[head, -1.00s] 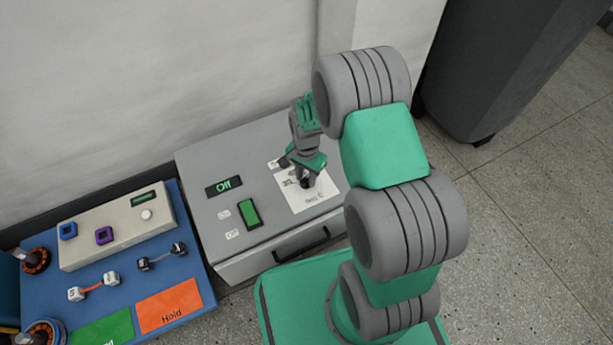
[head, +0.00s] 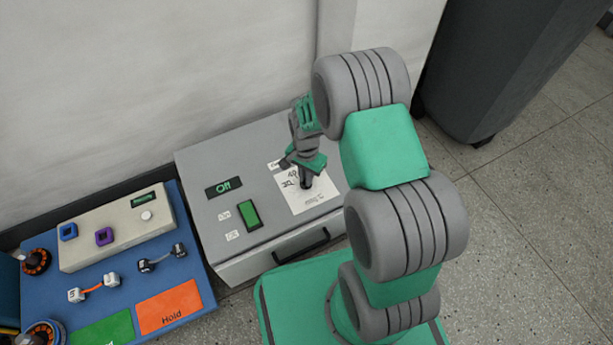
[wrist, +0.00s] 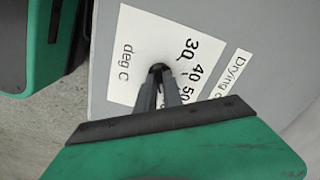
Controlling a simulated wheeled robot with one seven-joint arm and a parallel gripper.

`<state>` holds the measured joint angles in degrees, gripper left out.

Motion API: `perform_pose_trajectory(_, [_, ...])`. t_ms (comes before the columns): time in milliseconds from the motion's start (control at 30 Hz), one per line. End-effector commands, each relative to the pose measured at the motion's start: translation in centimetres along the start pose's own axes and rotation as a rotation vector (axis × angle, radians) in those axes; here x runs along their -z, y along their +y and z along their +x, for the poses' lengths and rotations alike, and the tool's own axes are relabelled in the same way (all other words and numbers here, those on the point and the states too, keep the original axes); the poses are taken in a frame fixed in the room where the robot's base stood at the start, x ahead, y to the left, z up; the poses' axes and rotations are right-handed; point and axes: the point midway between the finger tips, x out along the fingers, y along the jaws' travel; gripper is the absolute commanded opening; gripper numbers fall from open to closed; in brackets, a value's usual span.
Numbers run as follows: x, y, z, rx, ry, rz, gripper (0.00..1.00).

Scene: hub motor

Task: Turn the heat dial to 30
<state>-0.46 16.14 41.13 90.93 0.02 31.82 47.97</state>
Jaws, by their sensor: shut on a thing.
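The heat dial (wrist: 157,68) is a small dark knob on a white card (wrist: 130,58) printed "deg C". The card lies on top of the grey oven box (head: 200,160). The numbers 30, 40 and 50 show beside the dial in the wrist view, with more hidden by my gripper. My gripper (head: 305,183) points down at the card, and its fingers (wrist: 161,78) are shut on the dial. The fingers cover most of the dial, so I cannot tell which number it points to.
The box also has a display (head: 224,187) reading "Off", a green rocker switch (head: 249,214) and a front handle (head: 302,246). To the left, a blue bench mat (head: 50,290) holds a beige tester (head: 120,232), several small parts and an orange "Hold" area (head: 175,306). A wall stands behind.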

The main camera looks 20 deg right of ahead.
Motion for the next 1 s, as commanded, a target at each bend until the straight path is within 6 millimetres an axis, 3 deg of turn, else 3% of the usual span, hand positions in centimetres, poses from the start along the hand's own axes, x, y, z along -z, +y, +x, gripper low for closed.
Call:
perform_pose_trajectory(367, [-0.01,-0.06,-0.30,0.001,0.000,-0.203,0.00])
perform_pose_trajectory(1000, [-0.01,-0.06,-0.26,0.001,0.000,-0.804,0.00])
